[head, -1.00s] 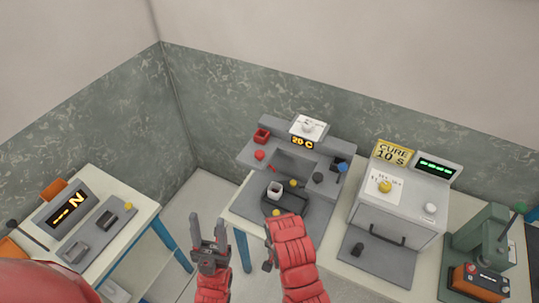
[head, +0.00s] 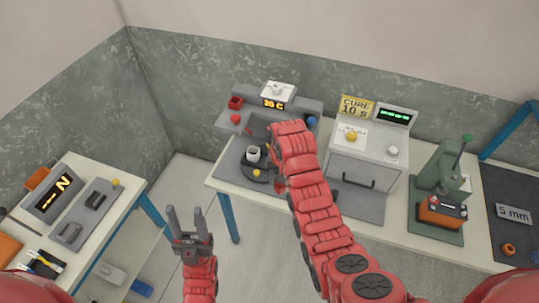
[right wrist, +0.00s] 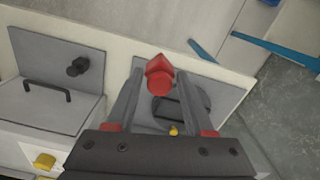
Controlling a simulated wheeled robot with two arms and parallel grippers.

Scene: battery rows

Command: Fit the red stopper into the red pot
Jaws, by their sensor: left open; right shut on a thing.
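The red stopper (right wrist: 160,78) sits between the fingertips of my right gripper (right wrist: 161,82) in the right wrist view. It has a rounded end and a pointed end. That gripper is shut on it; in the head view the red arm mostly hides the gripper and the stopper. A small open red box-like vessel, which I take as the red pot (head: 235,103), stands at the back left of the grey station, apart from the gripper. My left gripper (head: 186,217) is open and empty, over the floor gap between the tables.
A round red knob (head: 235,118) is in front of the pot. The curing box (head: 365,155) and a green press (head: 440,185) are to the right. A left table (head: 130,205) holds a panel.

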